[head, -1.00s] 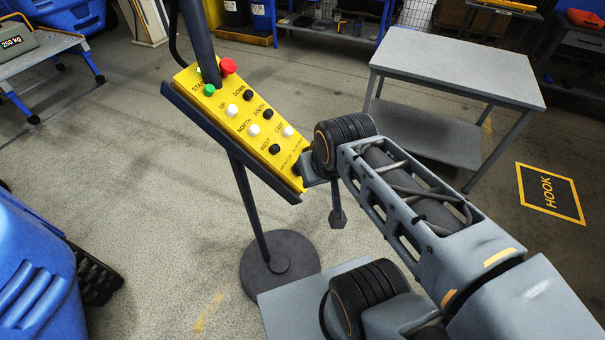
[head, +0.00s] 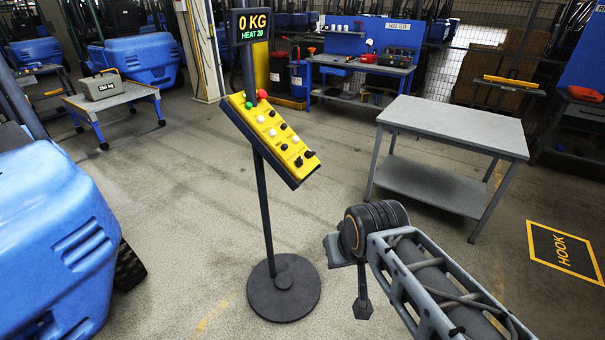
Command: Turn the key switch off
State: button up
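The yellow control panel (head: 270,135) is tilted on a dark post in the middle of the head view. Its lower right end carries small black knobs (head: 299,161). The key switch seems to be among them, but I cannot tell which one it is or how it is turned. My gripper (head: 362,308) seems to be the small dark end hanging below my wrist, to the right of and below the panel. It is apart from the panel, and its fingers are too small to read.
A display (head: 250,26) above the panel reads 0 KG, HEAT 20. The round post base (head: 284,289) stands on the floor. Blue machinery (head: 55,235) fills the left. Open floor surrounds the post.

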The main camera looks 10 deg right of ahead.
aim_at(297, 164)
jog(key=u, duration=0.55)
jog(key=i, duration=0.9)
jog(key=z, duration=0.5)
